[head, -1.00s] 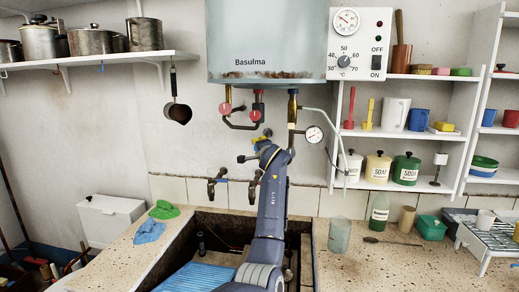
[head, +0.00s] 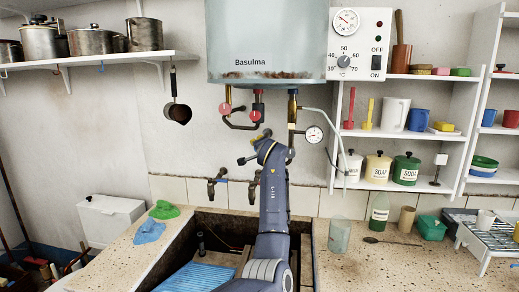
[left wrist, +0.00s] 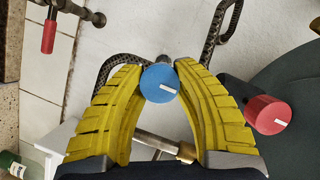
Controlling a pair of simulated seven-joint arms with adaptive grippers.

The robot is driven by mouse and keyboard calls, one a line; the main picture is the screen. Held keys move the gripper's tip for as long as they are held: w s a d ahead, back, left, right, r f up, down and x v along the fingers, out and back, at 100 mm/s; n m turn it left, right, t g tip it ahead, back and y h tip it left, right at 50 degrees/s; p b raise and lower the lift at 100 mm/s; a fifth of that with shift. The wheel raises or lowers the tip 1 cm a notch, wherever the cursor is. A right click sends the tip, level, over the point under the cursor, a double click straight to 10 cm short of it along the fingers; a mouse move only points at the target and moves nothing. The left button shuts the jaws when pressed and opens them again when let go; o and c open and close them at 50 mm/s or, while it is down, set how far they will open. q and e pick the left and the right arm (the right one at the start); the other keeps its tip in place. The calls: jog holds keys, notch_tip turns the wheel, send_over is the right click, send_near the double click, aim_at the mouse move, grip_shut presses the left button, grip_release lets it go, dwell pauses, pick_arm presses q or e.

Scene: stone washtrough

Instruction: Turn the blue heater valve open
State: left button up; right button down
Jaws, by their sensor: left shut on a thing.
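The blue heater valve (left wrist: 159,84) is a round blue knob with a short white mark, seen face-on in the left wrist view. The mark lies nearly level in that picture, tilted slightly. My left gripper (left wrist: 160,68) has ribbed yellow fingers shut on the knob, one on each side. In the head view the same gripper is mostly hidden behind my wrist, below the pipes of the heater (head: 266,40), and the blue valve is hidden there. My right gripper is in neither view.
A red knob (left wrist: 267,114) sits close to the right finger in the left wrist view. Red valves (head: 225,107) hang on pipes under the heater. A pressure gauge (head: 314,134) is right of my wrist. Dark taps (head: 214,182) stick out above the stone trough.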

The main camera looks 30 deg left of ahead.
pick_arm(q)
jog(key=o, duration=1.3)
jog(key=v, duration=1.2)
jog(key=shift+a+r, duration=0.1)
